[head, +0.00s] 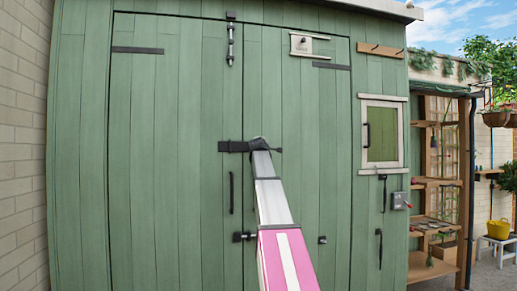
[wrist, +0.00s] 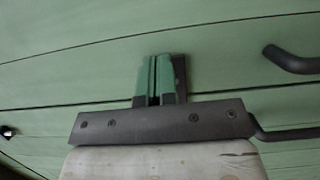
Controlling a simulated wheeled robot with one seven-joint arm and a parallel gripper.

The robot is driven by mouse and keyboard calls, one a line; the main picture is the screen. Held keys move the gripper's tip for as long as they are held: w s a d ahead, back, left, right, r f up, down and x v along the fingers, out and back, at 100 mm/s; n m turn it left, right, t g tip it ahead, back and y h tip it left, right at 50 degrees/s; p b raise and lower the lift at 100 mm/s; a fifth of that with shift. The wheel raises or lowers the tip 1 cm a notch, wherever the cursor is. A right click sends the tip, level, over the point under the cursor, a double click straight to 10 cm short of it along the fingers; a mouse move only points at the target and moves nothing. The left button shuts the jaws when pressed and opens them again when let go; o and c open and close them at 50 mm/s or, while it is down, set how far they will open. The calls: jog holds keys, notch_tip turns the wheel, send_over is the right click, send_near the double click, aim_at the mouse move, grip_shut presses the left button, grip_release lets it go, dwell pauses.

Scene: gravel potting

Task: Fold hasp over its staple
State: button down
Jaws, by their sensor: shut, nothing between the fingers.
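The black hasp (head: 232,146) sits on the green double doors, at mid height by the seam between them. Its dark strap lies level and runs right, to where my gripper (head: 257,145) covers it. The staple is hidden behind my gripper, and I cannot tell whether the strap sits over it. In the wrist view my gripper (wrist: 155,75) is shut, with its fingers together and nothing held. A dark piece (wrist: 181,76) shows close beside the fingertips, probably part of the hasp. I cannot tell whether they touch.
A black door handle (head: 231,192) hangs below the hasp. A lower bolt (head: 243,237) and an upper bolt (head: 231,45) sit near the seam. A small window (head: 382,134) and wooden shelves (head: 438,183) are on the right. A brick wall (head: 20,150) stands on the left.

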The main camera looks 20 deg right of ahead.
jog(key=shift+w+d+r, duration=0.15)
jog(key=shift+w+d, duration=0.1)
jog(key=shift+w, duration=0.15)
jog(key=shift+w+d+r, duration=0.1)
jog(key=shift+w, duration=0.15)
jog(key=shift+s, duration=0.15)
jog(key=s+d, duration=0.6)
jog(key=s, duration=0.6)
jog(key=shift+d+f, duration=0.15)
jog(key=shift+f, duration=0.15)
